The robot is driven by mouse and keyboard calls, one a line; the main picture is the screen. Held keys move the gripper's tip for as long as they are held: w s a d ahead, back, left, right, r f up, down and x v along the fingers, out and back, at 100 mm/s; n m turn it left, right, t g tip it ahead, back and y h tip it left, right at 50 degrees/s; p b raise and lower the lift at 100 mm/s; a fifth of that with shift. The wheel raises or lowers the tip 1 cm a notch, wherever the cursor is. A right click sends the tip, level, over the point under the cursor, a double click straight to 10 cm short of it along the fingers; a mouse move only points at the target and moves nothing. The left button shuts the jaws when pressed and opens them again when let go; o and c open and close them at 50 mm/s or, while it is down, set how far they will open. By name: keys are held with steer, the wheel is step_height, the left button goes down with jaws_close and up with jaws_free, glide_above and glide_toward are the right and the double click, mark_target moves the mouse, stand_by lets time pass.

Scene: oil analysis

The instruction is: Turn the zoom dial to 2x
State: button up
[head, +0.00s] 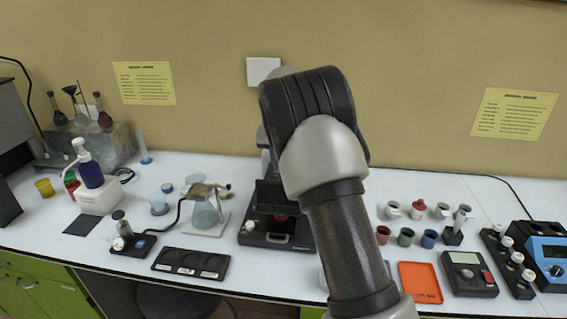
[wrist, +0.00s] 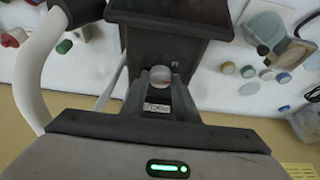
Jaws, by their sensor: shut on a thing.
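The zoom dial (wrist: 160,75) is a small pale round knob with a reddish mark, on the dark instrument (wrist: 168,22) in the wrist view. My gripper (wrist: 160,84) is shut on the dial, with a dark finger on each side of it. A small white label with print shows just below the dial; I cannot read the setting. In the head view the black instrument (head: 272,238) stands on the white bench, partly hidden behind my arm. My gripper and the dial are hidden there.
Left of the instrument are a flask on a stand (head: 205,213) and a black three-well tray (head: 190,264). To the right are several small coloured cups, an orange tray (head: 420,283) and a grey meter (head: 468,273). The wall is close behind.

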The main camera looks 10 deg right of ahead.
steer(key=shift+m, duration=0.5)
steer(key=o, duration=1.1)
steer(key=shift+c, duration=0.2)
steer(key=v, duration=1.7)
steer(key=shift+a+r+b, duration=0.2)
steer(key=shift+a+b, duration=0.15)
steer(key=shift+b, duration=0.1)
